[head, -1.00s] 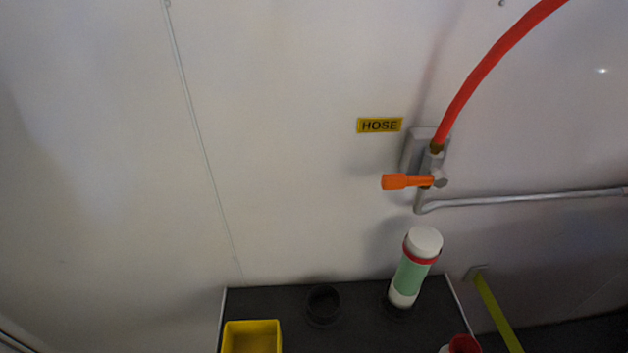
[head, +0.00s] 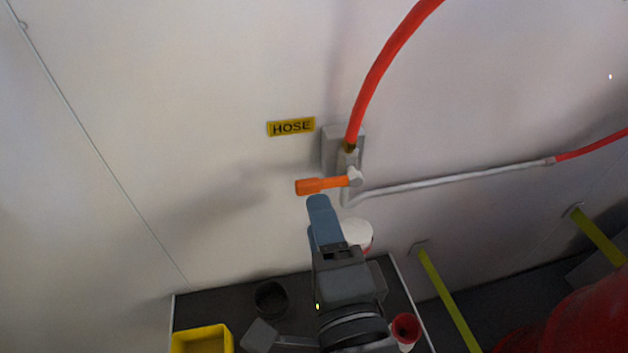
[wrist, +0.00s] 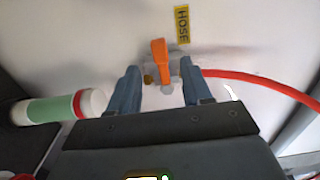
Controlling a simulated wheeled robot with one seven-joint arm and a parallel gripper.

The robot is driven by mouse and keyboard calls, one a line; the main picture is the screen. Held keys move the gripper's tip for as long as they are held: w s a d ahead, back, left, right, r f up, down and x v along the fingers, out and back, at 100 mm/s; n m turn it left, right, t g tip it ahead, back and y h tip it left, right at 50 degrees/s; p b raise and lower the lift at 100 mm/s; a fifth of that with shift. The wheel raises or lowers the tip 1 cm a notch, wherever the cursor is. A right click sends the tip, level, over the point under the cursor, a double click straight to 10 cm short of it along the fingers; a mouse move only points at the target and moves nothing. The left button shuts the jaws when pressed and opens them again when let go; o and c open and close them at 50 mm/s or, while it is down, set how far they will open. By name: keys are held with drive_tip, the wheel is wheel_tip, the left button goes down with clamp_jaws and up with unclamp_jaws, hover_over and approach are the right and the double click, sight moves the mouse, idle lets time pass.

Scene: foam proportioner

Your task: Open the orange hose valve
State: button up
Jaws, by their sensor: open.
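The orange valve handle (head: 321,186) sticks out to the left of the valve body in the head view, roughly level, under the yellow HOSE label (head: 291,127). A red hose (head: 382,68) rises from the valve. My gripper (head: 318,200) is just below the handle in the head view. In the wrist view my gripper (wrist: 158,82) is open, with its blue fingers apart. The orange handle (wrist: 160,60) shows between and beyond the fingertips there. Nothing is held. I cannot tell whether a finger touches the handle.
A white-capped bottle (head: 358,235) stands behind my gripper; its green band (wrist: 50,108) shows in the wrist view. A yellow bin (head: 203,338) and a black cup (head: 271,298) are on the dark shelf below. A grey pipe (head: 450,182) runs right along the wall.

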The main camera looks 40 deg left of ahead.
sight(309, 191)
drive_tip(key=x, duration=0.7)
drive_tip(key=shift+w+a+p, duration=0.15)
drive_tip(key=shift+p, duration=0.25)
drive_tip(key=shift+c, duration=0.2)
clamp_jaws()
